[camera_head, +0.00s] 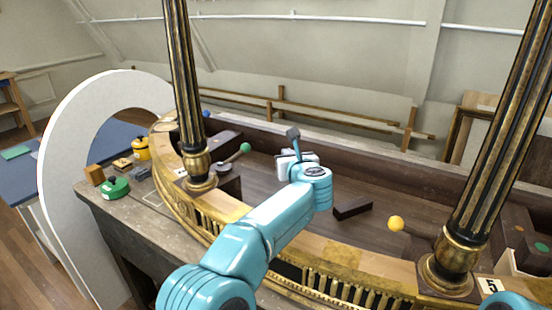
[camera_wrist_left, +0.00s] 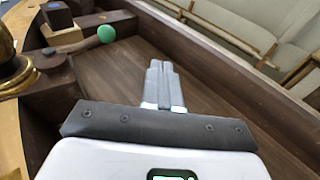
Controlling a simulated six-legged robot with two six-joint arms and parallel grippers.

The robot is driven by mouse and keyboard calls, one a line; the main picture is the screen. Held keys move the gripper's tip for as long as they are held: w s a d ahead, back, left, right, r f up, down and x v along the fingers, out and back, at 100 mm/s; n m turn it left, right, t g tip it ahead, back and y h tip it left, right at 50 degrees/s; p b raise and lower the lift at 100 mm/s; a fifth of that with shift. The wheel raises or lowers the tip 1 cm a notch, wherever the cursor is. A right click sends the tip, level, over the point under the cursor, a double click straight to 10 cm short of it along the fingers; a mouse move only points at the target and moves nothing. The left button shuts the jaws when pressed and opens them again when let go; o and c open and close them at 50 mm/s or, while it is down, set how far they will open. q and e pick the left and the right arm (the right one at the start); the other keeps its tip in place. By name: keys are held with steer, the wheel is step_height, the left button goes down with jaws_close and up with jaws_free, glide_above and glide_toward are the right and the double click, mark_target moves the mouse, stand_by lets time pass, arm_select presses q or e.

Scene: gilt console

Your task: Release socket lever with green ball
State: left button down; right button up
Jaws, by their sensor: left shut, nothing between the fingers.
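The lever's socket end is not clearly visible. My right gripper is not in view.
Black-and-gold columns stand at left (camera_head: 185,80) and right (camera_head: 490,150). A yellow ball (camera_head: 396,223) and a dark bar (camera_head: 352,208) are in the console's right part. A white arch (camera_head: 62,130) stands at left. The tray floor (camera_wrist_left: 215,125) near the fingers is bare.

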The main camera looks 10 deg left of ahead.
arm_select(q)
steer(key=shift+s+d+r, duration=0.1)
steer(key=shift+s+d, duration=0.4)
steer(key=shift+d, duration=0.2)
steer(key=shift+s+d+r, duration=0.1)
steer(key=shift+s, duration=0.05)
